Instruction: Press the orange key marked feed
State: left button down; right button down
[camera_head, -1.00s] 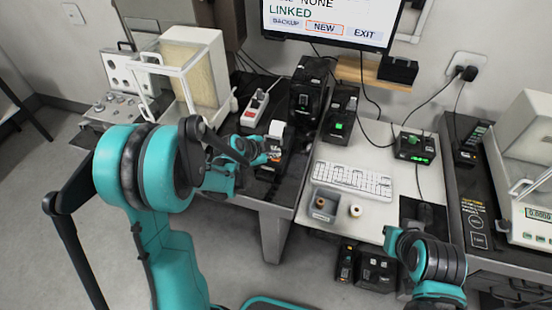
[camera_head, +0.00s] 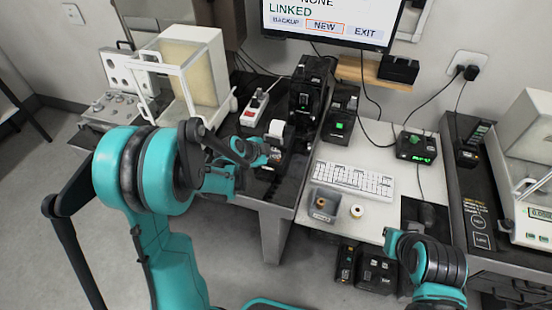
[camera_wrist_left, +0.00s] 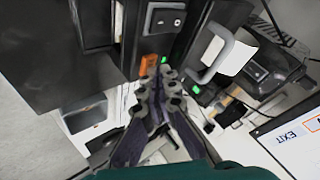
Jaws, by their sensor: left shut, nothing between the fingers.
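The orange key (camera_wrist_left: 148,64) shows in the left wrist view on the dark front of a label printer, beside a small green light (camera_wrist_left: 164,60). My left gripper (camera_wrist_left: 170,82) is shut and empty, its fingertips just below the key in that picture and seemingly a little apart from it. Any marking on the key is too small to read. In the head view my left gripper (camera_head: 268,154) is in front of the printer with the white paper (camera_head: 276,128), and the key is hidden or too small to make out.
A tall black device (camera_head: 308,88) stands right behind the printer. A keyboard (camera_head: 352,180) and a grey tray (camera_head: 323,205) lie on the light table to the right.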

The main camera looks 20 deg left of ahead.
pick_arm(q)
jog(key=shift+f, duration=0.25)
jog(key=shift+r, duration=0.15)
jog(key=shift+r+p, duration=0.4)
jog(key=shift+r, duration=0.3)
notch_tip(320, 180, up, 5)
jog(key=p, duration=0.3)
jog(key=shift+p, duration=0.4)
dwell(0.7)
